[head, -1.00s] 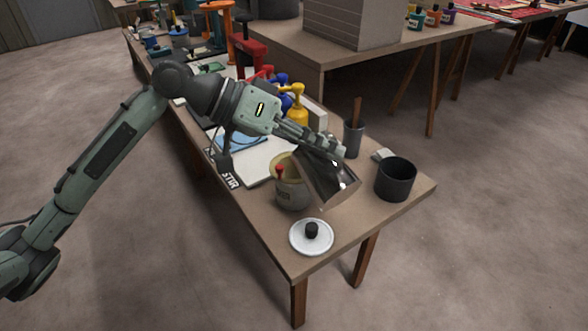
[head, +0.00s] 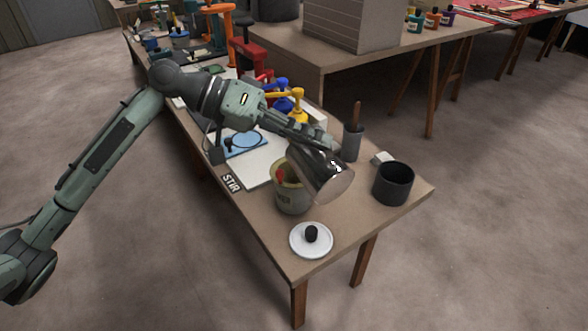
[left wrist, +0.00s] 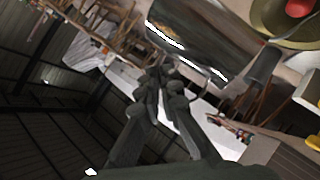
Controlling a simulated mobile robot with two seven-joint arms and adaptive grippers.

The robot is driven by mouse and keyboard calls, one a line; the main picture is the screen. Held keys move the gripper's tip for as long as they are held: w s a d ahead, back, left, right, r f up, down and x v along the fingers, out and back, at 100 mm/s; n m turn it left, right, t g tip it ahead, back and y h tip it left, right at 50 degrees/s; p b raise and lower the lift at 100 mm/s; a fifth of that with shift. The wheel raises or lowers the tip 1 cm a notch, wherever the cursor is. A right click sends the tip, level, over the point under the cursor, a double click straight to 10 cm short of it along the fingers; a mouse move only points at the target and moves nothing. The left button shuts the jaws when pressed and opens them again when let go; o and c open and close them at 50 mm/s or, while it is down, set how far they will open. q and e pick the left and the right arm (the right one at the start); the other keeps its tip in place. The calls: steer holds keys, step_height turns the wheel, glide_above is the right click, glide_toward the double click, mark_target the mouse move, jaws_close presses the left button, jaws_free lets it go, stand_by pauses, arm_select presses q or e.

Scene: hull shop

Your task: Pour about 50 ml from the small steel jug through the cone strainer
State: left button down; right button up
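The small steel jug (head: 322,178) is in my left gripper (head: 318,142), which is shut on it. The jug is strongly tilted above the table's near end, with its wide round end toward the lower right. In the left wrist view the shiny jug (left wrist: 205,35) lies beyond my finger ends (left wrist: 160,82). I cannot make out the cone strainer with certainty, nor any liquid or stream. My right gripper is out of view.
A dark open pot (head: 393,184) stands right of the jug. A grey cup with a wooden handle (head: 352,142) stands behind. A white lid with a black knob (head: 311,239) lies near the front corner. Yellow and blue pump bottles (head: 297,103) stand farther back.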

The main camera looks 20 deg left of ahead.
mark_target(328, 175)
arm_select(q)
steer(key=shift+s+d+r, duration=0.1)
steer(key=shift+s+d, duration=0.1)
steer(key=shift+d, duration=0.05)
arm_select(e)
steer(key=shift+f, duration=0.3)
arm_select(q)
steer(key=shift+w+a+r+n+g+h+p, duration=0.3)
steer(key=shift+w+a+r+n+h+p, duration=0.1)
steer(key=shift+w+a+n+h+p, duration=0.15)
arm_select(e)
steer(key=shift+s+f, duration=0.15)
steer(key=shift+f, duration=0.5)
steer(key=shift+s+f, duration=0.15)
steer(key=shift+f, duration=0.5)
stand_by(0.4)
